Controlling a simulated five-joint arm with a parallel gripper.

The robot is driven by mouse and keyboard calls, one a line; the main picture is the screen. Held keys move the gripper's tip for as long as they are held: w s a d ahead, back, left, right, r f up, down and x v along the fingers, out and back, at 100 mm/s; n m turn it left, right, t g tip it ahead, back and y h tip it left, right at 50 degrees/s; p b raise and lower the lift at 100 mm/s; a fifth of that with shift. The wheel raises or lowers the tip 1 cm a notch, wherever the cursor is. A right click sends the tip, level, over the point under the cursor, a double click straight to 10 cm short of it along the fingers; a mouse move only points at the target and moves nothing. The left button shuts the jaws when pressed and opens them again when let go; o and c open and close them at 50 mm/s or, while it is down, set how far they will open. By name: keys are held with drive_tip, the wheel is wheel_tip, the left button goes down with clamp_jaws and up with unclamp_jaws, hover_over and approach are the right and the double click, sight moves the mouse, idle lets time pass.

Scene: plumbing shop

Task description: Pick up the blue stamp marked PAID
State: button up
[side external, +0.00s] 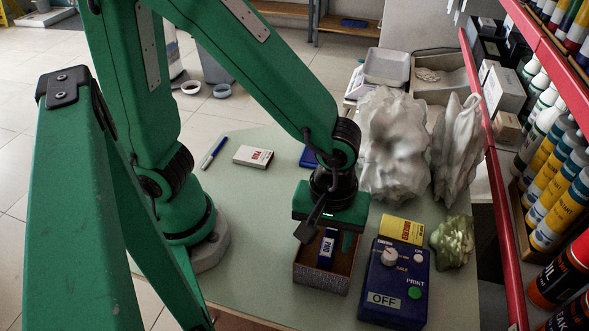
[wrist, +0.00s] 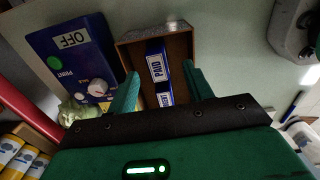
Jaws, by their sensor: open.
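The blue stamp with a white PAID label (wrist: 155,68) lies in an open brown box (wrist: 185,38) in the wrist view. In the side view the stamp (side external: 327,247) shows inside the box (side external: 320,279), partly under my gripper (side external: 328,236). A second white label on blue (wrist: 165,100), ending in "ENT", sits just below PAID in the wrist view; its lower part is hidden by my gripper. My gripper (wrist: 161,76) is open above the box, with one green finger on each side of the stamp. I cannot tell whether the fingers touch anything.
A blue device (side external: 395,288) with OFF and PRINT markings stands right of the box, with a yellow box (side external: 401,229) behind it. Crumpled plastic bags (side external: 393,145) stand behind. A red shelf (side external: 490,150) with bottles borders the right. A small white-and-red pack (side external: 253,156) and a pen (side external: 214,152) lie left.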

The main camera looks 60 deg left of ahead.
sight(327, 247)
drive_tip(key=shift+d+f, duration=0.15)
drive_tip(key=shift+f, duration=2.3)
drive_tip(key=shift+c, duration=0.4)
drive_tip(key=c, duration=1)
